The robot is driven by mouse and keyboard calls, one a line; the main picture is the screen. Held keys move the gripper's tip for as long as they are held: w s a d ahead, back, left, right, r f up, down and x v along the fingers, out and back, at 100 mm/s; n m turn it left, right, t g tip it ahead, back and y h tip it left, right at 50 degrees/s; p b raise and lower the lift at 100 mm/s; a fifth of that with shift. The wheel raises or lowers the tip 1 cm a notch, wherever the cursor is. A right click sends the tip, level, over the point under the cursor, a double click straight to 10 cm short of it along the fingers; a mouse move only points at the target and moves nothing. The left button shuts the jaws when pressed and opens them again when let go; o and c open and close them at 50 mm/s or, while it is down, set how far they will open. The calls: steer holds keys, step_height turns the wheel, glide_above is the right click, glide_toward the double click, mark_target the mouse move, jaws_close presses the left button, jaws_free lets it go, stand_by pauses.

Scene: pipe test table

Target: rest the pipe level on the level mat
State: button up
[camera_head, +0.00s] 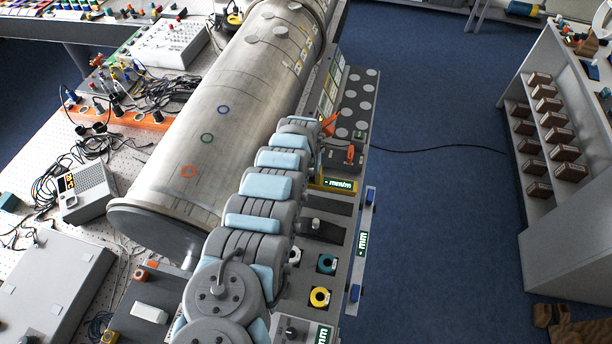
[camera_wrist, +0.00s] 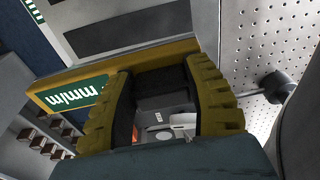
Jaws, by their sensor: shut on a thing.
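The pipe level, a yellow bar with a green "mm/m" display (camera_wrist: 75,97), crosses the wrist view. My gripper (camera_wrist: 165,105), with ribbed yellow-brown fingers and black pads, is shut on it. In the head view the pipe level (camera_head: 338,184) shows at the right side of my arm, its left part hidden. My gripper is hidden there behind my arm. A dark flat rectangle (camera_wrist: 130,28), which may be the level mat, lies beyond the bar in the wrist view. Dark rectangles also lie on the bench strip in the head view; I cannot tell which is the mat.
A large metal pipe (camera_head: 205,150) fills the bench left of my arm. A level with blue ends (camera_head: 362,242) lies along the bench's right edge. Yellow and teal ring parts (camera_head: 320,297) sit nearer. A shelf with brown boxes (camera_head: 545,105) stands right, past open blue floor.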

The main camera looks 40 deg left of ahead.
steer(key=shift+s+a+f, duration=0.2)
steer(key=shift+s+f, duration=0.05)
steer(key=shift+f, duration=0.2)
steer(key=shift+s+d+r+p, duration=0.15)
steer(key=shift+s+r+p, duration=0.1)
steer(key=shift+p, duration=0.55)
steer(key=shift+f, duration=0.3)
steer(key=shift+f+b, duration=3.7)
steer(key=shift+f, duration=0.8)
steer(key=shift+f+b, duration=0.35)
steer(key=shift+f, duration=0.05)
steer(key=o, duration=1.3)
